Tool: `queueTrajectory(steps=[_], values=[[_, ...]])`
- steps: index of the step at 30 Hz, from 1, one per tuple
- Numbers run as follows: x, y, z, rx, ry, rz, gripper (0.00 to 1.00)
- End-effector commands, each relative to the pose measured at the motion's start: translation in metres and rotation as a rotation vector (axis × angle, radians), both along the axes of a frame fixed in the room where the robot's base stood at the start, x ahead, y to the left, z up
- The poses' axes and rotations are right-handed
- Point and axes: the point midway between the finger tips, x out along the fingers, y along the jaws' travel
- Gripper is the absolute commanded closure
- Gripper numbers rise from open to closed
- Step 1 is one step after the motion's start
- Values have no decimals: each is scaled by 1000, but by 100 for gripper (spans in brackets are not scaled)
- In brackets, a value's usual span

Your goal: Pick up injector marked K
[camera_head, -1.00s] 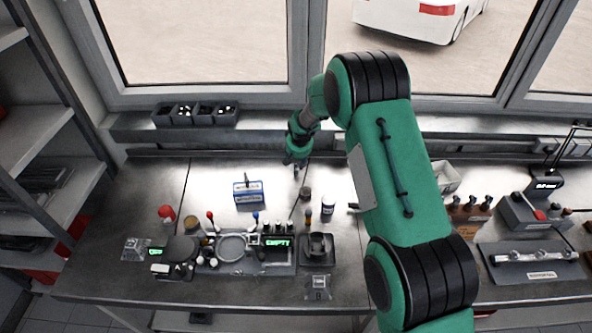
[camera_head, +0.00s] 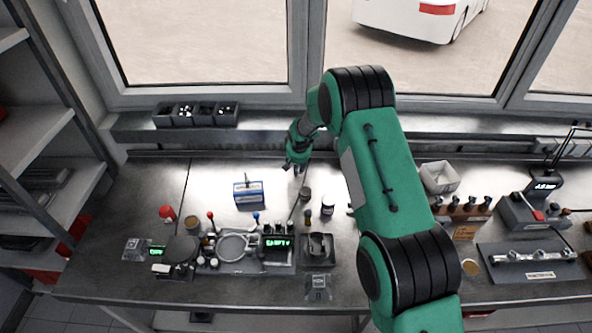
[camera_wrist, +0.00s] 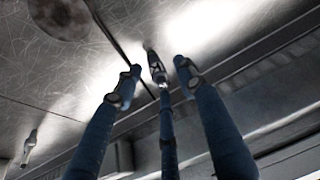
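No letter K can be read in either view, so I cannot tell which thing is the injector marked K. My gripper (camera_head: 297,168) hangs over the back middle of the bench, behind the dark round can. In the wrist view its slim blue fingers (camera_wrist: 155,80) are spread apart, pointing toward the metal bench top. A small pale piece (camera_wrist: 149,49) shows just beyond the middle fingertip; I cannot tell whether it touches. Another small pale slender piece (camera_wrist: 29,147) is at the lower left of the wrist view.
A blue-and-white box (camera_head: 248,193), a dark can (camera_head: 305,194) and a white-and-dark jar (camera_head: 327,206) stand nearby. Several dark-topped pieces stand in a brown rack (camera_head: 462,215) at right, near a white bin (camera_head: 439,177). Dark bins (camera_head: 196,115) sit on the window ledge.

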Motion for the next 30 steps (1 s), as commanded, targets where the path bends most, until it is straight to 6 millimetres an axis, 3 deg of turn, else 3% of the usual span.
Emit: queueTrajectory(steps=[19,25,30], values=[[1,0,-3,0,0,0,60],[1,0,-3,0,0,0,98],[1,0,-3,0,0,0,100]])
